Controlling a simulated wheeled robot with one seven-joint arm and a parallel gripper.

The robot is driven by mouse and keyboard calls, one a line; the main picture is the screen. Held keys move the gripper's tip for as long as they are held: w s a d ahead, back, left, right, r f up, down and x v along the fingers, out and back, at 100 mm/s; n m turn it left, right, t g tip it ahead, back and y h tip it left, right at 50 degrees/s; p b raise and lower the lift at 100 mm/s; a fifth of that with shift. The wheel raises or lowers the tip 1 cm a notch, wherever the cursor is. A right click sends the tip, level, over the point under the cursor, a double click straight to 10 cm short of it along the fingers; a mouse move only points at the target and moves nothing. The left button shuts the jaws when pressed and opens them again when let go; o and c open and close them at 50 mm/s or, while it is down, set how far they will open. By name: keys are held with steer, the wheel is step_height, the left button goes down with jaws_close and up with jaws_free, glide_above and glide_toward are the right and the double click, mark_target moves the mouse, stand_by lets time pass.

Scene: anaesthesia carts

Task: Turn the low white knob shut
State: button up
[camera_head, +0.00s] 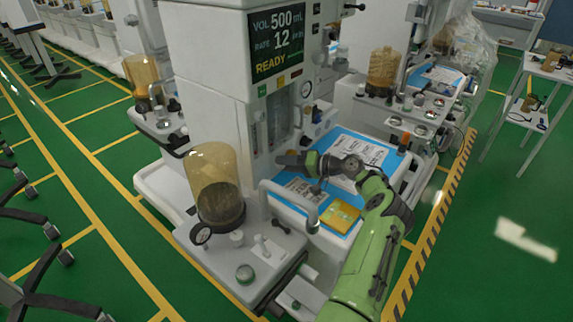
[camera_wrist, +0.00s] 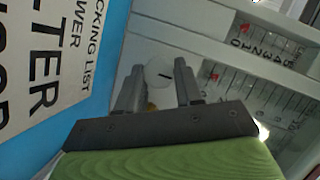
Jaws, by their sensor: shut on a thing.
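The low white knob (camera_wrist: 160,73) shows in the wrist view as a round pale face with a short dark mark on it. It sits on the white front panel below the scaled flow tubes. My gripper (camera_wrist: 159,67) is shut on the knob, one grey finger on each side. In the head view my gripper (camera_head: 283,160) reaches the lower part of the machine's front panel from the right. The knob cannot be made out there behind the gripper.
Flow tubes with red markers (camera_wrist: 265,40) are just right of the gripper. A blue work surface (camera_head: 375,146) with printed sheets and a yellow pad (camera_head: 341,215) lies under my arm. A curved white rail (camera_head: 290,192) and amber canister (camera_head: 215,185) stand to the left.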

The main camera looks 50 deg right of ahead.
stand_by(0.5)
steer(key=o, duration=1)
steer(key=shift+o, duration=0.2)
steer(key=p+v, duration=0.1)
steer(key=v, duration=1.4)
steer(key=shift+s+d, duration=0.25)
steer(key=shift+s, duration=0.1)
